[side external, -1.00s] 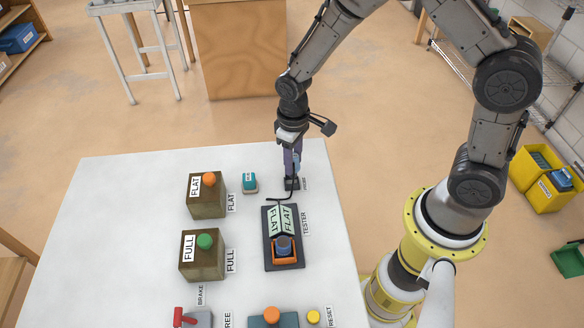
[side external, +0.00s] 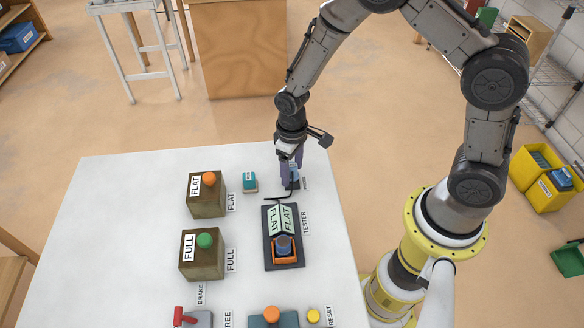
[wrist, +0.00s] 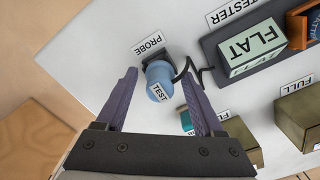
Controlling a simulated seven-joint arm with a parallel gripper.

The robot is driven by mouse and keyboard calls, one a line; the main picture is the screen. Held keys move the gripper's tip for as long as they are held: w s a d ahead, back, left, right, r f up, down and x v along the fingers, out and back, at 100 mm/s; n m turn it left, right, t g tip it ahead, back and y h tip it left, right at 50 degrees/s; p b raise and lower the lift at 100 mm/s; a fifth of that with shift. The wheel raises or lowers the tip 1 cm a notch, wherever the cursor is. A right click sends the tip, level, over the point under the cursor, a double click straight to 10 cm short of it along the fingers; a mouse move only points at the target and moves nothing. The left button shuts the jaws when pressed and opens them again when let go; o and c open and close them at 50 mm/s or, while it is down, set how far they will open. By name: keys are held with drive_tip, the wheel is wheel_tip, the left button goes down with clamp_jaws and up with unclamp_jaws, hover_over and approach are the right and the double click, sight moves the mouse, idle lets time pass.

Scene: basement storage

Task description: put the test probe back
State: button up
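The test probe (wrist: 158,82) is blue with a TEST label. In the wrist view it sits at the dark holder (wrist: 150,57) beside the PROBE label, and a black cable runs from there to the tester (side external: 268,252). My gripper (wrist: 159,78) is open, with one purple finger on each side of the probe and visible gaps between. In the side external view my gripper (side external: 290,178) is over the PROBE spot at the table's far right, and its fingers largely hide the probe. The tester's display (side external: 282,218) reads FLAT.
A blue battery (side external: 284,246) sits in the tester's orange cradle. A small teal block (side external: 249,182) stands left of my gripper. FLAT (side external: 207,196) and FULL (side external: 202,256) boxes stand farther left. Brake, free and reset controls line the near edge. The table's left side is clear.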

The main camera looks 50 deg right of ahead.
sight(292, 165)
drive_tip(key=shift+r, duration=0.1)
drive_tip(key=s+d+r+t, duration=0.1)
drive_tip(key=s+r, duration=0.2)
drive_tip(key=r, duration=0.9)
drive_tip(key=s+d+r+t, duration=0.15)
drive_tip(key=s+r, duration=0.25)
drive_tip(key=r, duration=0.8)
drive_tip(key=s+d+r+m+t, duration=0.1)
drive_tip(key=s+r, duration=0.1)
drive_tip(key=s, duration=0.4)
drive_tip(key=s+d+r+t, duration=0.1)
drive_tip(key=s+r+t, duration=0.1)
drive_tip(key=s, duration=0.5)
drive_tip(key=shift+r+m, duration=0.3)
drive_tip(key=shift+m, duration=0.1)
